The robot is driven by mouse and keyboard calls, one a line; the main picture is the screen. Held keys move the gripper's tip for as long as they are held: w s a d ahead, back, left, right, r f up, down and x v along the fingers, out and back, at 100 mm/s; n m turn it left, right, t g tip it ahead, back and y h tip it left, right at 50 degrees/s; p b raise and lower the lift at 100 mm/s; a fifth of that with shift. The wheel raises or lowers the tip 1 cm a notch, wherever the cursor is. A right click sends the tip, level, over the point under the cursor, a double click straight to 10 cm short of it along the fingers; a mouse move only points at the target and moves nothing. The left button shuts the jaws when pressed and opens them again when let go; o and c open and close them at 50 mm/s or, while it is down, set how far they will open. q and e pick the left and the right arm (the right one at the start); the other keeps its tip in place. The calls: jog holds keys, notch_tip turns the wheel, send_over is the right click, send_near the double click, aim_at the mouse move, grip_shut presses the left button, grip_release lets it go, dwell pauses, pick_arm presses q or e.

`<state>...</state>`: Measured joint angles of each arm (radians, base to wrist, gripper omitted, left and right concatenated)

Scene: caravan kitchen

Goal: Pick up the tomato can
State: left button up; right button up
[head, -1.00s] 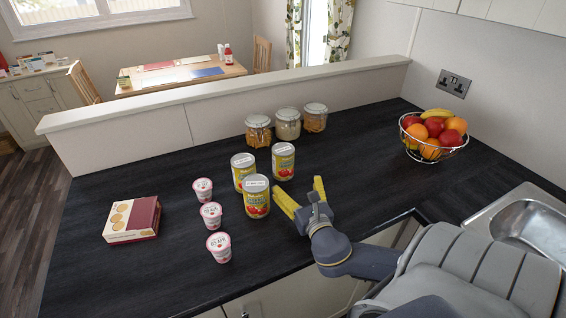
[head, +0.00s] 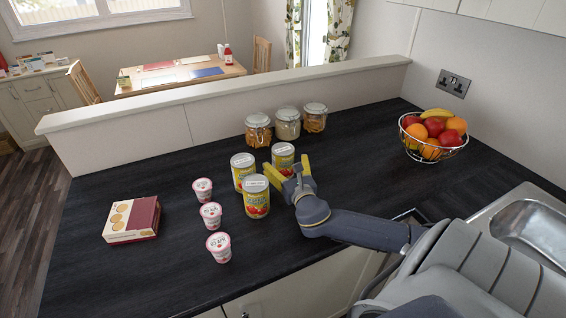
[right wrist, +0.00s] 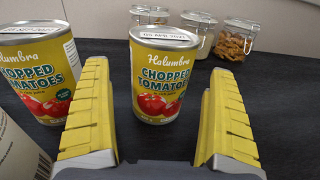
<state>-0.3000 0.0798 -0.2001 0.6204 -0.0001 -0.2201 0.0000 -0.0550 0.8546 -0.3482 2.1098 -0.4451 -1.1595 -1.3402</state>
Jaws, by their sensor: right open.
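Three yellow chopped tomato cans stand upright on the dark worktop: a front can (head: 257,197), a left rear can (head: 242,170) and a right rear can (head: 283,157). My right gripper (head: 287,172) is open, with its yellow fingers near the right rear can and behind the front can. In the right wrist view one tomato can (right wrist: 160,75) stands upright between and beyond the open fingers, with nothing held. Another tomato can (right wrist: 38,70) is left of the left finger. A pale can edge shows at the lower left. My left gripper is not in view.
Several small white and pink tubs (head: 211,215) stand left of the cans, with a biscuit box (head: 132,220) farther left. Three glass jars (head: 288,124) stand behind by the low wall. A fruit basket (head: 432,137) and a sink (head: 530,235) are at the right.

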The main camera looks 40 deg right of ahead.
jog(key=shift+x, duration=1.5)
jog(key=c, duration=1.7)
